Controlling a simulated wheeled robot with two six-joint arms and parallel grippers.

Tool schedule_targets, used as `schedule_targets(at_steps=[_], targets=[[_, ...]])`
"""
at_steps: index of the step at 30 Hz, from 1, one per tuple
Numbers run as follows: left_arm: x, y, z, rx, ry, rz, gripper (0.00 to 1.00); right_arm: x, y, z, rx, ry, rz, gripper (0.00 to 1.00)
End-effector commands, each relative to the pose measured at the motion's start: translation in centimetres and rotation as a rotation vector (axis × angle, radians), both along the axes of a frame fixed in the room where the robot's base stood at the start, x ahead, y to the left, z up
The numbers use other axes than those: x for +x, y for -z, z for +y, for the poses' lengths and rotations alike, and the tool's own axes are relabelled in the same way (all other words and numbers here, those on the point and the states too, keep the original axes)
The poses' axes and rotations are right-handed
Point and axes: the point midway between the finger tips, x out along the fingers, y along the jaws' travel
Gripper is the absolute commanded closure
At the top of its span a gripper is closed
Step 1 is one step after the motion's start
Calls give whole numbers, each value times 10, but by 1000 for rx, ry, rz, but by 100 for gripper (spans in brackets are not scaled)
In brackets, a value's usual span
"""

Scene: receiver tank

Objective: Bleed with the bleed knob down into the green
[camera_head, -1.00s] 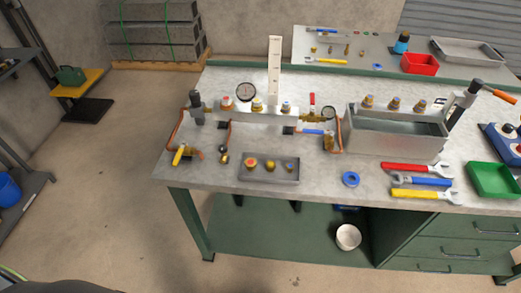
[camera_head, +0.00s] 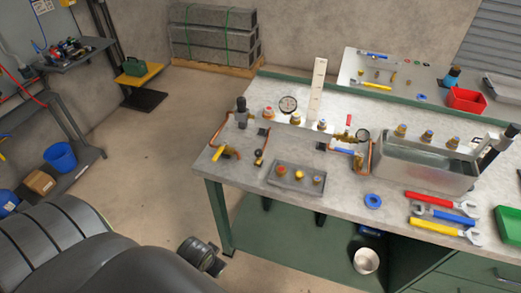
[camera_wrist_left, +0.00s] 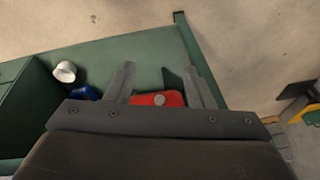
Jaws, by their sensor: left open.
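A round dial gauge (camera_head: 288,104) stands at the back of the bench behind a row of small valves. The dial is too small to read, and I cannot make out its green part. The row has a red-topped knob (camera_head: 268,113), a brass fitting (camera_head: 294,118) and a pale-topped fitting (camera_head: 322,124). I cannot tell which is the bleed knob. A smaller gauge (camera_head: 363,135) sits to the right, near a red lever (camera_head: 349,120). My left gripper (camera_wrist_left: 160,80) is open and empty, well away from the valves, over the lower shelf in the left wrist view.
The bench (camera_head: 235,185) has a grey tray (camera_head: 285,176) of fittings in front, a metal tank (camera_head: 415,168), a blue ring (camera_head: 373,201) and several wrenches (camera_head: 445,216). A white bowl (camera_head: 366,261) is on the lower shelf. Floor left of the bench is partly clear.

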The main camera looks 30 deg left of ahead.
Motion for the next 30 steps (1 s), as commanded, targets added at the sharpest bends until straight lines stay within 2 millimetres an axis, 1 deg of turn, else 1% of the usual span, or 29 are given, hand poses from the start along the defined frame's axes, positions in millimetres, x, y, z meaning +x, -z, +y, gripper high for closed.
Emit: schedule_targets(at_steps=[1, 3, 5, 6, 11, 17, 18, 20, 21, 23, 24, 26, 27, 29, 30], targets=[[9, -26, 0, 5, 21, -11, 52, 0, -7, 0, 0, 0, 1, 64], [22, -57, -2, 13, 68, -9, 52, 0, -12, 0, 0, 0, 1, 64], [35, -77, -3, 21, 124, 0, 52, 0, -15, 0, 0, 0, 0, 64], [46, -87, -2, 28, 170, 14, 52, 0, -17, 0, 0, 0, 0, 64], [91, -105, 1, 50, 342, 75, 52, 0, -19, 0, 0, 0, 0, 64], [160, -124, 14, 76, 556, 161, 52, 3, -21, 0, 0, -1, -2, 64], [175, -129, 17, 79, 597, 178, 52, 3, -21, 0, 0, -1, -3, 64], [197, -138, 23, 83, 656, 204, 52, 3, -21, 0, 0, -1, -3, 64], [212, -145, 26, 84, 693, 218, 52, 3, -21, 0, 0, -1, -3, 64], [233, -157, 32, 84, 748, 242, 52, 3, -21, 0, 0, -1, -3, 64], [247, -166, 35, 83, 784, 255, 52, 3, -21, 0, 0, -1, -3, 64], [267, -181, 41, 78, 834, 273, 52, 3, -21, 0, 0, -1, -3, 64], [280, -192, 45, 73, 868, 285, 52, 3, -21, 0, 0, -1, -3, 64], [298, -211, 50, 65, 916, 298, 52, 3, -21, 0, 0, -1, -3, 64], [309, -224, 53, 57, 948, 306, 52, 3, -21, 0, 0, -1, -3, 64]])
